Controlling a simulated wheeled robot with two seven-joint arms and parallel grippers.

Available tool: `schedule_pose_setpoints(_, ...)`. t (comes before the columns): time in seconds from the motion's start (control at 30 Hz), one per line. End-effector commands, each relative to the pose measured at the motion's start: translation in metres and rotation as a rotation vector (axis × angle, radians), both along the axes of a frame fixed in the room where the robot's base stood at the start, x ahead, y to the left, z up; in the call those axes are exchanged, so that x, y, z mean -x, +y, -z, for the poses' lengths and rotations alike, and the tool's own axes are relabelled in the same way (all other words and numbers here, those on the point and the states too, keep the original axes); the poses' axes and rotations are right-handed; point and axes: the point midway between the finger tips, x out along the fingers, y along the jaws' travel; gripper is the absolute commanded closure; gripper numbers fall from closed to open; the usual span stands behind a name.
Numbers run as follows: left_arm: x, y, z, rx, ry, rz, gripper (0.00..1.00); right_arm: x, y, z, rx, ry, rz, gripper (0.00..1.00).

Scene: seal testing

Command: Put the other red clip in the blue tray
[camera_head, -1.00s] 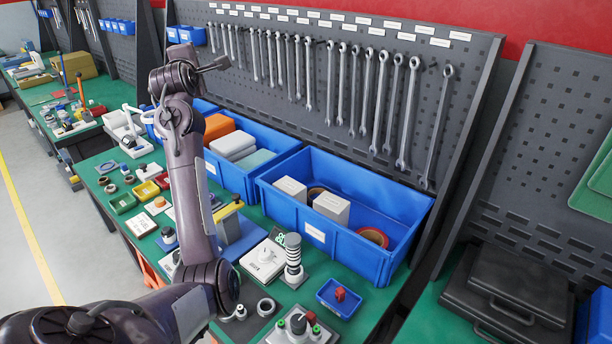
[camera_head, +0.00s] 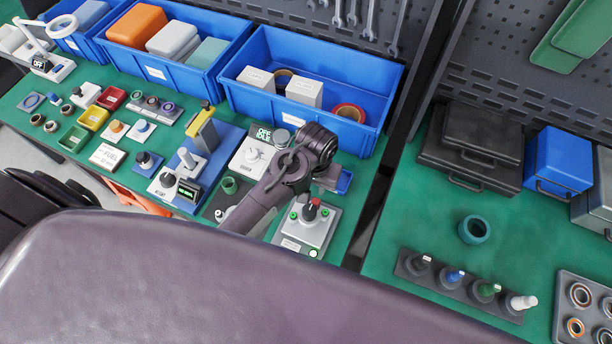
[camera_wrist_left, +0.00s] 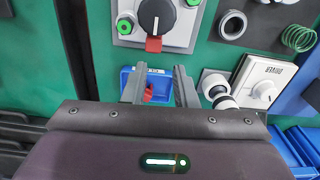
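The small blue tray (camera_head: 345,181) is mostly hidden behind my left gripper (camera_head: 333,177) in the head view. In the left wrist view the tray (camera_wrist_left: 128,75) lies beyond my fingers, with a red clip (camera_wrist_left: 148,92) in it. My left gripper (camera_wrist_left: 159,72) is open; its two grey fingers are apart, with nothing seen held between them. Another red piece (camera_wrist_left: 153,44) sits at the edge of the black knob (camera_wrist_left: 157,15) on a grey control box (camera_head: 307,230). It also shows in the head view (camera_head: 313,202). My right gripper is not in view.
Large blue bins (camera_head: 300,115) stand behind. A white box with a knob (camera_head: 250,155) and several test devices crowd the left side. A gap separates this bench from the right one, which holds black cases (camera_head: 470,150), a teal ring (camera_head: 474,229) and a bottle rack (camera_head: 450,285).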

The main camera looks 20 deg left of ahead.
Motion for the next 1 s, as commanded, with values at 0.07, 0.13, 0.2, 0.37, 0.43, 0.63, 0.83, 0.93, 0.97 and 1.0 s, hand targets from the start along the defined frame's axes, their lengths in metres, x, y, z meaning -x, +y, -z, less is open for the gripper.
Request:
schedule_pose_setpoints(0.07,0.01,-0.008,0.003,0.003,0.024,0.035,0.75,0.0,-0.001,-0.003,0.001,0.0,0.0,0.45)
schedule_pose_setpoints(0.13,0.012,-0.01,0.009,0.003,0.031,0.046,0.75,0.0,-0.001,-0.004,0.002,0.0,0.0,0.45)
schedule_pose_setpoints(0.2,0.012,-0.01,0.016,0.003,0.033,0.047,0.75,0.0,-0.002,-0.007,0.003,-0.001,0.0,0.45)
schedule_pose_setpoints(0.37,0.012,-0.009,0.041,0.003,0.031,0.045,0.75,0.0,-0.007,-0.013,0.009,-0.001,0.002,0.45)
schedule_pose_setpoints(0.43,0.012,-0.009,0.052,0.003,0.031,0.044,0.75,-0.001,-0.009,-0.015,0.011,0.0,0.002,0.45)
schedule_pose_setpoints(0.63,0.011,-0.009,0.074,0.003,0.027,0.043,0.75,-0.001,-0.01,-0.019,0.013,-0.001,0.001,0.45)
schedule_pose_setpoints(0.83,0.011,-0.009,0.081,0.004,0.025,0.042,0.75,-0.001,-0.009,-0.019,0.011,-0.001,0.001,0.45)
schedule_pose_setpoints(0.93,0.011,-0.009,0.081,0.004,0.025,0.042,0.75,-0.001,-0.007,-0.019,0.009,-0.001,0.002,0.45)
schedule_pose_setpoints(0.97,0.011,-0.009,0.081,0.004,0.025,0.042,0.75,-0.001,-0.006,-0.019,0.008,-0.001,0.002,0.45)
schedule_pose_setpoints(1.0,0.011,-0.009,0.081,0.004,0.025,0.042,0.75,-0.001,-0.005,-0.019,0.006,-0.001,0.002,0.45)
